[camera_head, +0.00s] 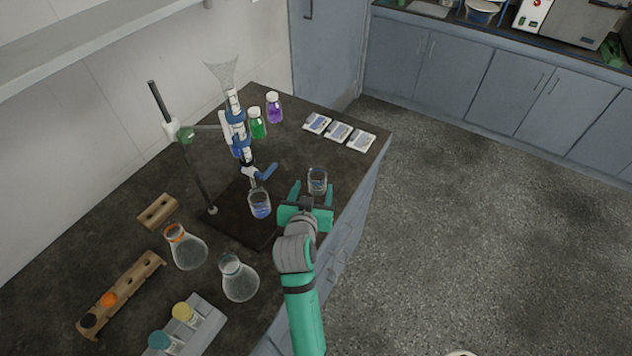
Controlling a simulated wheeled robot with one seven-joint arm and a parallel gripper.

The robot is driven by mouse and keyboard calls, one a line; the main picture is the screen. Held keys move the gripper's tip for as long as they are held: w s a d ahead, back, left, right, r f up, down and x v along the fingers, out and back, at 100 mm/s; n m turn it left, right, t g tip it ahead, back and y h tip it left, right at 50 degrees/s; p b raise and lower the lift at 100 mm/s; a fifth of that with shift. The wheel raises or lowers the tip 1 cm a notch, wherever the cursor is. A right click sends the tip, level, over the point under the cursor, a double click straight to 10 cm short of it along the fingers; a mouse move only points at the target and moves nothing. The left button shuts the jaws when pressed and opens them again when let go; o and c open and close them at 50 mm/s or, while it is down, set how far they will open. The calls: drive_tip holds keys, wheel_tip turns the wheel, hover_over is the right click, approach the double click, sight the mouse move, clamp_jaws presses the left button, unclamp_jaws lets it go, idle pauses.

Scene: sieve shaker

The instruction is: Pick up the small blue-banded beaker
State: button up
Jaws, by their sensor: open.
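A small clear beaker (317,181) with a bluish band stands near the right edge of the dark bench. My gripper (313,190) is open, with one finger on each side of this beaker's lower part in the picture. I cannot tell whether the fingers touch it. The base of the beaker is partly hidden by my gripper. A second clear beaker (260,204) with blue at its lower part stands to the left, on the dark stand base under the burette, just left of my gripper.
A burette (238,130) hangs from a stand rod (190,170). Flasks (238,280) (186,247), a wooden rack (122,292) and a grey rack (205,325) stand nearer. Green (257,127) and purple bottles (274,108) and white trays (338,132) are farther back. The bench's right edge is close.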

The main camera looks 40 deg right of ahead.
sight(316, 186)
drive_tip(key=shift+s+d+x, duration=0.15)
drive_tip(key=shift+x, duration=1.25)
drive_tip(key=shift+s+d+x, duration=0.1)
drive_tip(key=shift+s+x, duration=0.05)
drive_tip(key=shift+x, duration=1.25)
drive_tip(key=c, duration=1.2)
